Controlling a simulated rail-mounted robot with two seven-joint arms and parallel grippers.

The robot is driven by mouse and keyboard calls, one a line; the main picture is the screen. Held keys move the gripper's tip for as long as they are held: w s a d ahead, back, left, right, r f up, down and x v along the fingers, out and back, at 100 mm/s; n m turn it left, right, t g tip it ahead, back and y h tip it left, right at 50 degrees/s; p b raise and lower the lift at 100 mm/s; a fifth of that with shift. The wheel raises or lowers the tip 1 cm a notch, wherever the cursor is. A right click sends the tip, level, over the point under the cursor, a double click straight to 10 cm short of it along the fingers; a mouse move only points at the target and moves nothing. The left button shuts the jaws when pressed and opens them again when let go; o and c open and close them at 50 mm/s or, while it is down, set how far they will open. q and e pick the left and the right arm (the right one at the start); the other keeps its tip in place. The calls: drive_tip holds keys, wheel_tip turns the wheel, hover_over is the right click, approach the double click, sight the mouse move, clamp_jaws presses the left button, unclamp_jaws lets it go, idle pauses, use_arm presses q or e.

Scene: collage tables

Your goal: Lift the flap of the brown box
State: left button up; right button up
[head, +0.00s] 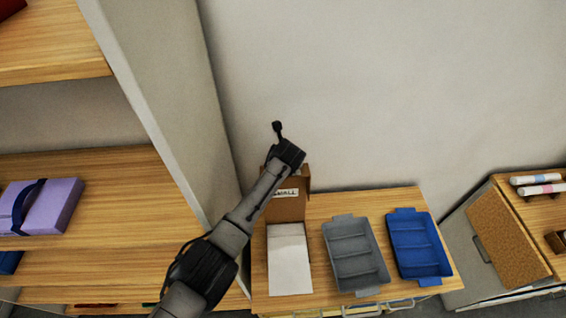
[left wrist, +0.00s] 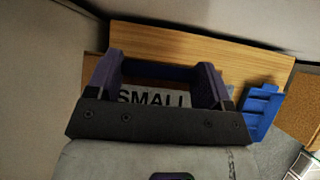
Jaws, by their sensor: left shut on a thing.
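The brown box stands on the wooden table beside the tall pale panel. Its brown flap (head: 285,210) is raised at the back of the box, with a white label reading SMALL. The white part of the box (head: 289,268) shows in front of it. My left gripper (head: 287,155) is at the top of the raised flap, and its arm crosses in front of the flap's left side. The exact contact is hidden. My right gripper is not in view.
A grey divided tray (head: 353,252) and a blue divided tray (head: 418,245) lie right of the box. A wooden shelf unit with a purple box (head: 42,205) is at left. A cabinet with a corkboard (head: 507,243) stands at right. The wall behind is bare.

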use_arm(q)
drive_tip(key=shift+f, duration=0.15)
drive_tip(key=o, duration=1.3)
drive_tip(key=shift+s, duration=0.1)
drive_tip(key=shift+s+d+r, duration=0.1)
drive_tip(key=shift+s+r, duration=0.15)
drive_tip(key=shift+r, duration=0.2)
drive_tip(key=v, duration=1.3)
drive_tip(key=shift+w+b, duration=0.15)
drive_tip(key=shift+b, duration=0.25)
